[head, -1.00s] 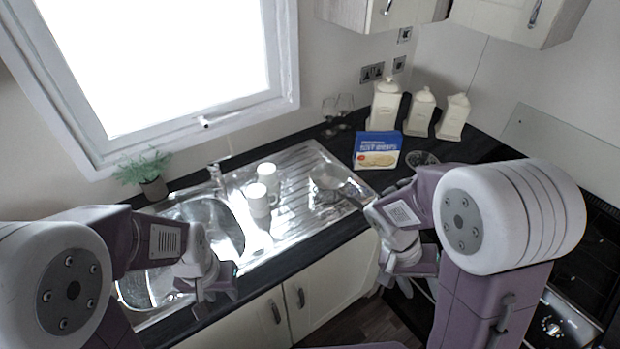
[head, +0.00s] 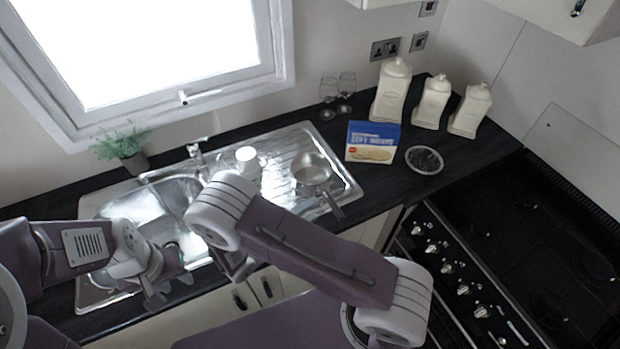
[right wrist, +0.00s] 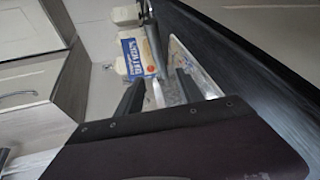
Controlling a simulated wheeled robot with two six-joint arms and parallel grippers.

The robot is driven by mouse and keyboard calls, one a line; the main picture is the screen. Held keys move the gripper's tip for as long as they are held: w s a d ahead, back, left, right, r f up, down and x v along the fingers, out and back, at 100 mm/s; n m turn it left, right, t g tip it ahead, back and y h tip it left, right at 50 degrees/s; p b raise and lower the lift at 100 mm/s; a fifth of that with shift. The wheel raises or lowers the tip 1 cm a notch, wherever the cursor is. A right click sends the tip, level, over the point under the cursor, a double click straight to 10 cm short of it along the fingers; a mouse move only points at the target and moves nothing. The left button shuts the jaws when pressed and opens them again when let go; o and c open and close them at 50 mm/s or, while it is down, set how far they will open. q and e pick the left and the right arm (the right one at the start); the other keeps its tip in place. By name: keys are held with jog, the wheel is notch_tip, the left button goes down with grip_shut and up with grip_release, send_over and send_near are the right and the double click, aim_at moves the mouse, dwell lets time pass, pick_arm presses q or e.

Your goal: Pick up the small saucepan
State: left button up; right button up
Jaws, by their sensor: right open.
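The small saucepan (head: 309,171) is a shiny metal pan upright on the ridged drainer, its handle (head: 333,205) pointing toward the counter's front edge. My right gripper (head: 240,268) is in front of the sink, left of the saucepan and apart from it, partly hidden by my arm. In the right wrist view its two fingers (right wrist: 158,94) stand apart, open, with nothing clearly held; I cannot make out the saucepan there. My left gripper (head: 168,288) is at the sink's front edge, far left of the saucepan. Its fingers are too small to judge.
The hob (head: 530,240) is at right.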

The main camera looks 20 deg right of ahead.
aim_at(326, 200)
jog(key=p+x, duration=0.1)
jog(key=x, duration=0.2)
jog(key=shift+w+d+p, duration=0.1)
jog(key=shift+d+p, duration=0.1)
jog(key=shift+p, duration=0.1)
jog(key=shift+w+d+f, duration=0.1)
jog(key=shift+w+d, duration=0.1)
jog(key=shift+d, duration=0.05)
jog(key=p+x, duration=0.2)
jog(key=x, duration=0.2)
jog(key=shift+w+d+f, duration=0.1)
jog(key=shift+d+f, duration=0.15)
jog(key=shift+w+d+f, duration=0.1)
jog(key=shift+d+f, duration=0.05)
jog(key=shift+f, duration=0.05)
jog(key=shift+r, duration=0.1)
grip_shut()
dwell(0.5)
